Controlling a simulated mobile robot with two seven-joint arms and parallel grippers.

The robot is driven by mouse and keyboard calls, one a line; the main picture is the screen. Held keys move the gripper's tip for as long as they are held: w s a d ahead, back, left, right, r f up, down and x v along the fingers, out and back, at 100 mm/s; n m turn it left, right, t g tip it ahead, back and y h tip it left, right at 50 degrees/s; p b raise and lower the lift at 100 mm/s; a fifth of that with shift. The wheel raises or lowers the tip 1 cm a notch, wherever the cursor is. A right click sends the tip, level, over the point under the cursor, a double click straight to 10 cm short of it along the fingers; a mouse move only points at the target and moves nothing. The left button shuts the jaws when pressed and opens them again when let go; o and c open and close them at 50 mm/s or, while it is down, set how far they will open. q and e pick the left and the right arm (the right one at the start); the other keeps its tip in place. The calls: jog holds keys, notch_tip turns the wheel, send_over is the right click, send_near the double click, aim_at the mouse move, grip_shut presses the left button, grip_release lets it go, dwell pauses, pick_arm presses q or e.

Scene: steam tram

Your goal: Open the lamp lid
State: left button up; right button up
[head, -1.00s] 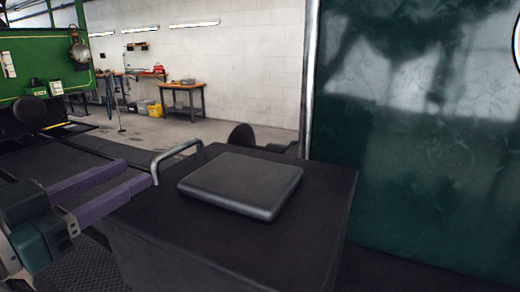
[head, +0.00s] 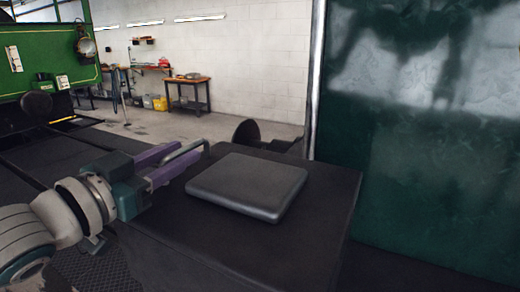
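A dark box with a flat black top (head: 300,250) stands before me; I take its top to be the lamp lid. A raised, rounded square panel (head: 247,186) sits on it. A grey bar handle (head: 188,154) stands at the left edge of the top. My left gripper (head: 180,156), with purple fingers, reaches in from the left to the handle. A gap shows between its fingers, and the bar overlaps them in the view. I cannot tell whether they touch it. The top looks level. My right gripper is not in view.
A dark green panel (head: 430,190) rises close on the right. A round black part (head: 247,131) stands just behind the box. A green machine side with a lamp (head: 85,43) is at the far left. A workbench (head: 188,92) stands by the white wall, with clear floor before it.

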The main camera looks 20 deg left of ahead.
pick_arm(q)
grip_shut()
dwell(1.1)
